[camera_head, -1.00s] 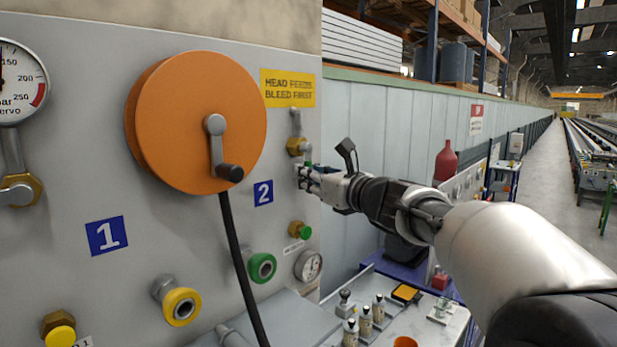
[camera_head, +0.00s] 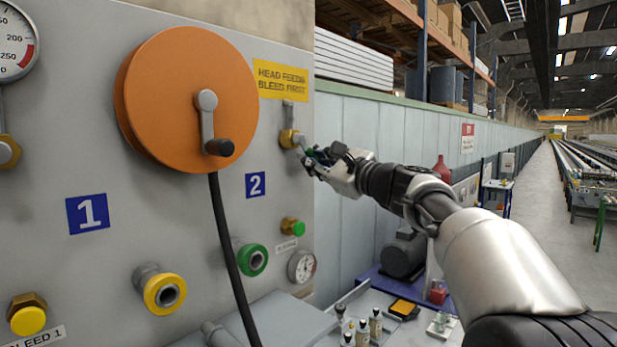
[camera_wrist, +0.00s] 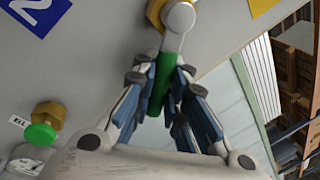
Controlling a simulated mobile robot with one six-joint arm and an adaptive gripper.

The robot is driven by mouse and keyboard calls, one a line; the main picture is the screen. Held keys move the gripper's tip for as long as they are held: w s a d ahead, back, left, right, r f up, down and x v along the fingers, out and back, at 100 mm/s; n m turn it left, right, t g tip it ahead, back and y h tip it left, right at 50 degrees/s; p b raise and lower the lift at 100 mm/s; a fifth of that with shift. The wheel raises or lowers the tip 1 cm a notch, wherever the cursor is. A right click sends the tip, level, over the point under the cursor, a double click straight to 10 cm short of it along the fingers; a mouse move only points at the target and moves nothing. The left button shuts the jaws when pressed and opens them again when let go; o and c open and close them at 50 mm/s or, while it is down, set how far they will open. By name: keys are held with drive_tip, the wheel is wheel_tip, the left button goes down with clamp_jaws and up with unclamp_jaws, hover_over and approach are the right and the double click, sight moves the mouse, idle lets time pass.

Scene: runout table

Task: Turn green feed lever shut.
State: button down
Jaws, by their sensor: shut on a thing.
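The green feed lever (camera_wrist: 161,82) shows in the wrist view, with a green grip and a metal hub on a brass fitting. In the head view its brass valve (camera_head: 290,138) sits on the panel below the yellow sign, and a short metal arm leads from it down and right to my gripper. My gripper (camera_head: 310,157) is shut on the lever's green grip; in the wrist view its fingers (camera_wrist: 163,84) lie on both sides of it. In the head view the fingers hide most of the grip.
Left of my gripper are the orange hose reel (camera_head: 185,98) with its crank and the blue "2" plate (camera_head: 256,185). Below are a green bleed knob (camera_head: 298,228), a green-ringed port (camera_head: 252,260) and a small gauge (camera_head: 301,266). Bottles (camera_head: 376,324) stand on the bench.

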drive_tip(key=shift+w+d+r+n, duration=0.1)
drive_tip(key=shift+w+d+n, duration=0.1)
drive_tip(key=shift+n, duration=0.4)
drive_tip(key=shift+w+d+n, duration=0.1)
drive_tip(key=shift+w+n, duration=0.1)
drive_tip(key=shift+n, duration=0.4)
drive_tip(key=n, duration=0.1)
drive_tip(key=r+n+y, duration=0.1)
drive_tip(key=r+n, duration=0.1)
drive_tip(key=n, duration=0.1)
drive_tip(key=shift+w+d+g+y, duration=0.3)
drive_tip(key=shift+w+g, duration=0.1)
drive_tip(key=shift+w+d+r+n+g+y+p, duration=0.1)
drive_tip(key=shift+r+n+g+y+p, duration=0.2)
drive_tip(key=shift+n, duration=0.65)
drive_tip(key=shift+r+n+g+y+p, duration=0.1)
drive_tip(key=shift+r+n+p, duration=0.25)
drive_tip(key=shift+n, duration=0.65)
drive_tip(key=shift+w+d+r+n+g+y+p, duration=0.1)
drive_tip(key=shift+r+n+y+p, duration=0.1)
drive_tip(key=shift+r+n, duration=0.55)
drive_tip(key=shift+s+a+f+n, duration=0.1)
drive_tip(key=shift+f+n, duration=0.15)
drive_tip(key=shift+n, duration=0.05)
drive_tip(key=c, duration=1.6)
unclamp_jaws()
drive_tip(key=shift+r, duration=0.1)
drive_tip(key=shift+s, duration=0.1)
